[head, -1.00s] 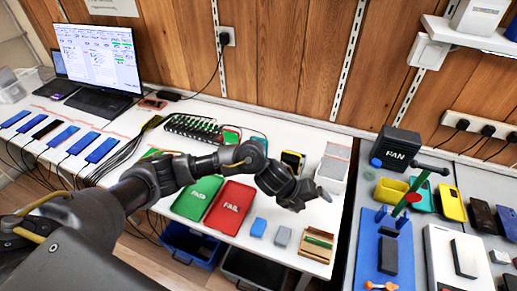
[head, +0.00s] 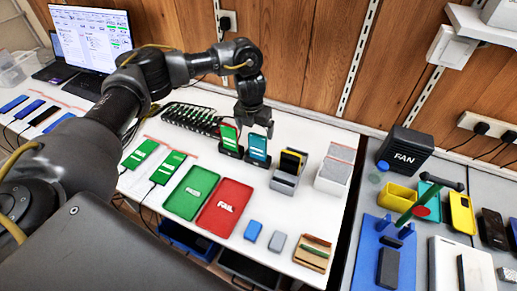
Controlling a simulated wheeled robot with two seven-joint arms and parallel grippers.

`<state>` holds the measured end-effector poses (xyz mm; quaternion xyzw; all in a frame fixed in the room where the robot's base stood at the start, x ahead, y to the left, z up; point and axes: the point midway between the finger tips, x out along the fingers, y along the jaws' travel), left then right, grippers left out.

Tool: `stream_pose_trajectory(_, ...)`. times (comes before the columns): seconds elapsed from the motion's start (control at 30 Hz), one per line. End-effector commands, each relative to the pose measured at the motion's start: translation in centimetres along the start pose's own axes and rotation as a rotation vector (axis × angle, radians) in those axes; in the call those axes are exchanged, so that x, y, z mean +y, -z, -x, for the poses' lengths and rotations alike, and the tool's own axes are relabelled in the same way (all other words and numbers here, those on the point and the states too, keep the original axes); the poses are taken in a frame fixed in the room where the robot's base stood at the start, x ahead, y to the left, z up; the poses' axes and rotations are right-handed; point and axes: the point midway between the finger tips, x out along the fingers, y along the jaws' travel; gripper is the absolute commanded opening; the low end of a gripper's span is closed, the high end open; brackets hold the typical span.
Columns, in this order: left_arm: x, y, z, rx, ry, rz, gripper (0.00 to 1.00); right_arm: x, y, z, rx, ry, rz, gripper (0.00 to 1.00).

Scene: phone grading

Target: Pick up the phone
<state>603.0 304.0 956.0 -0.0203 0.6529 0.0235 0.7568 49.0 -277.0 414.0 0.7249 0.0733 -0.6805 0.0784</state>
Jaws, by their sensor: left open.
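Two phones stand upright in dark docks near the back middle of the white table. One phone has a green screen (head: 229,137), and the one to its right has a teal screen (head: 258,148). My left gripper (head: 254,128) points down just above and behind the teal phone, with its fingers apart and nothing seen between them. I cannot tell whether it touches the phone. Two more green-screen phones lie flat with cables, one on the left (head: 141,153) and one beside it (head: 167,167). My right gripper is out of view.
A green tray (head: 186,205) and a red tray (head: 214,218) lie in front of the docks. A grey box with a yellow-edged item (head: 285,182) and a white box (head: 333,182) stand to the right. A rack of several slots (head: 188,117) lies behind.

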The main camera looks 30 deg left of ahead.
Motion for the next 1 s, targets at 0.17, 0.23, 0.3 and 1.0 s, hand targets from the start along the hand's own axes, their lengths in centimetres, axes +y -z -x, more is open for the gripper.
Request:
stream_pose_trajectory(0.17, -0.2, -0.1, -1.7, -0.001, 0.001, -0.002, 0.93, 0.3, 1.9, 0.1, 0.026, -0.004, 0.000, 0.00)
stream_pose_trajectory(0.23, -0.2, -0.1, -1.9, -0.002, 0.001, -0.003, 0.93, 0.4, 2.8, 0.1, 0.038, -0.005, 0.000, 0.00)
stream_pose_trajectory(0.3, -0.3, -0.2, -1.9, -0.002, 0.001, -0.004, 0.93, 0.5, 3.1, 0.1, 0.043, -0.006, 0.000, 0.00)
stream_pose_trajectory(1.0, -0.5, -1.0, -7.1, -0.003, 0.001, -0.005, 0.93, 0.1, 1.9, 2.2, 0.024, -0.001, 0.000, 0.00)
